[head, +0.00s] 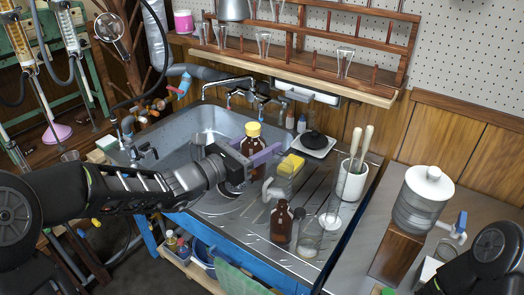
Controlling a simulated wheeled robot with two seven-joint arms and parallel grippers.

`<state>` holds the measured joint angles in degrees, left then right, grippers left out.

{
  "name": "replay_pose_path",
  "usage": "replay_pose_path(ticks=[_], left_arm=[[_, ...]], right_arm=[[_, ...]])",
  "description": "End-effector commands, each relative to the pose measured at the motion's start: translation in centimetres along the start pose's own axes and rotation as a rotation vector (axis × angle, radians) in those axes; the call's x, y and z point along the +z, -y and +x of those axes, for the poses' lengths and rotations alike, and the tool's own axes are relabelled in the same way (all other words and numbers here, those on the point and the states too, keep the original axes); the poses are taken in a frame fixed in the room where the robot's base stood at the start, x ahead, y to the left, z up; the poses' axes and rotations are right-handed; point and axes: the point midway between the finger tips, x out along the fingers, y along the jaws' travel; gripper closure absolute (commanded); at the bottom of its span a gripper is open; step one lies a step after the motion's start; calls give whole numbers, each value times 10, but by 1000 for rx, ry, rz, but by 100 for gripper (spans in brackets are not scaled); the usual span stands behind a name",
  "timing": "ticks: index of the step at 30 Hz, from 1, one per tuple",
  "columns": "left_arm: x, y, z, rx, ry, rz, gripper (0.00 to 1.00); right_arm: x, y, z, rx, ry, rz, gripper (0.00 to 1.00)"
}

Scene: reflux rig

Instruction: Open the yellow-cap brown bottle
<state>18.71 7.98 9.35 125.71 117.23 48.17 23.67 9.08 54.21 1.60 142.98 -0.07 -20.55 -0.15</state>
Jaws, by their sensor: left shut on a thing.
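The brown bottle with the yellow cap (252,143) stands upright over the sink area, its yellow cap on its neck. My left gripper (262,157) reaches in from the left with its purple fingers shut around the bottle's body, below the cap. The bottle's lower part is partly hidden by the gripper. A second brown bottle (281,224), with no yellow cap, stands on the drainboard in front. My right arm shows only as a dark part at the bottom right corner; its gripper is out of view.
The drainboard (325,190) holds a yellow sponge (292,163) on a clear vessel, glass beakers (309,238) and a white pot (353,178) with pestle-like handles. A faucet (240,85) stands behind the sink. A white-lidded water container (424,195) stands at right.

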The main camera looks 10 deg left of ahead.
Motion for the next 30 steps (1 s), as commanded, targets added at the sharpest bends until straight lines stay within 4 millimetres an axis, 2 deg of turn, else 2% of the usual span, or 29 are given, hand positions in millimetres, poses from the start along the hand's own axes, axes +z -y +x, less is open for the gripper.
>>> replay_pose_path(ticks=[16, 17, 30], left_arm=[[1, 0, 0, -1, 2, 1, 100], [1, 0, 0, 0, 2, 1, 49], [1, 0, 0, 0, 3, 1, 85]], right_arm=[[0, 0, 0, 0, 0, 0, 64], [0, 0, 0, 0, 0, 0, 64], [0, 0, 0, 0, 0, 0, 64]])
